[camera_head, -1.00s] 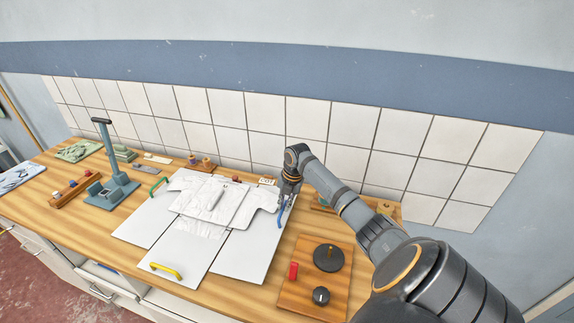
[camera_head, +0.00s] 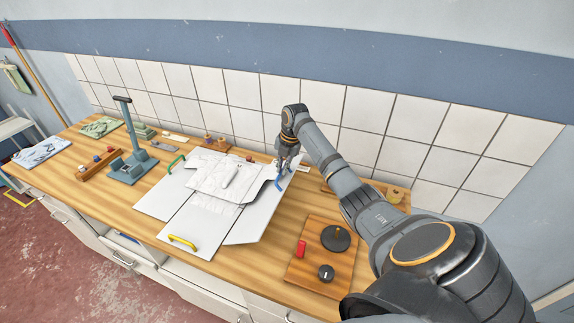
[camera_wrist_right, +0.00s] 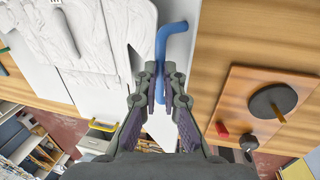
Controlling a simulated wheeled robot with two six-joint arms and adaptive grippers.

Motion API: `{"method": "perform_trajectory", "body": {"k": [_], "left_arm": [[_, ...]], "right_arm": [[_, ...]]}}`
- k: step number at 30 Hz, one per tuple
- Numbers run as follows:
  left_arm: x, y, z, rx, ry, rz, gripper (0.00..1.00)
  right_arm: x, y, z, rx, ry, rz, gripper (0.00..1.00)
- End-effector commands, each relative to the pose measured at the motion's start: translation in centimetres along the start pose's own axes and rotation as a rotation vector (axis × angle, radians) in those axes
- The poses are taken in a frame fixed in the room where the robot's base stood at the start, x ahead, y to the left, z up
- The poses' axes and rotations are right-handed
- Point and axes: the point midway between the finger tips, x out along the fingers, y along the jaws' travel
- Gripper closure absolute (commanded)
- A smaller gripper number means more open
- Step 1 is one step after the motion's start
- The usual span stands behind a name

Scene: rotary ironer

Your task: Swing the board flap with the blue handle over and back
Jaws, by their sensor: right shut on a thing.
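The white folding board has a right-hand flap (camera_head: 250,220) with a blue handle (camera_head: 279,183) at its far right. The blue handle also shows in the right wrist view (camera_wrist_right: 174,29). My right gripper (camera_head: 285,168) is shut on the blue handle; its fingers show around the bar in the right wrist view (camera_wrist_right: 161,78). The flap looks tilted, its handle edge raised off the table. A white shirt (camera_head: 215,180) lies over the board, one sleeve on the flap. My left gripper is not in view.
A green handle (camera_head: 176,163) and a yellow handle (camera_head: 182,242) sit on other board panels. A wooden control panel (camera_head: 308,265) with a red block and dark knobs lies to the right. A blue-grey press stand (camera_head: 132,140) stands left. A tiled wall is behind.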

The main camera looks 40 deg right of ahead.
Motion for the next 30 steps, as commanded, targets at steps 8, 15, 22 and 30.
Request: {"method": "perform_trajectory", "body": {"k": [8,15,22,30], "left_arm": [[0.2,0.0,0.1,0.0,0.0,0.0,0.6],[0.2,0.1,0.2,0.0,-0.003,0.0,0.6],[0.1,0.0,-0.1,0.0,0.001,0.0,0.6],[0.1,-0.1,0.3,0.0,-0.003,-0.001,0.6]], "right_arm": [[0.9,0.2,-0.7,-0.002,0.017,0.008,1.0],[0.8,0.2,-0.7,-0.002,0.017,0.007,0.66],[0.5,0.2,-0.5,-0.002,0.012,0.005,0.66],[-0.2,0.2,-0.3,-0.001,0.008,0.004,0.66]]}}
